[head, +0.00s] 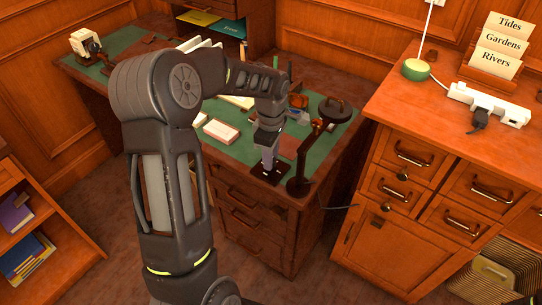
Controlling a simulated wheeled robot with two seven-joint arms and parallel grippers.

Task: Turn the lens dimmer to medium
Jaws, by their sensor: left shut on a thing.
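A dark lamp with a round head (335,110) and an upright stem stands at the near right corner of the green-topped desk (228,153); this may be the lens lamp. A small dark plate (282,176) lies on the desk edge, just left of the lamp's foot (299,187). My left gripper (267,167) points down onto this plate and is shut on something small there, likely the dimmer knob. The fingers hide the knob, so its setting cannot be read.
A pale box (221,131) lies on the desk left of my gripper. A wooden cabinet (385,110) to the right holds a card rack (490,65), a power strip (490,104) and a green-domed thing (416,69). A low bookshelf (40,225) stands at the left.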

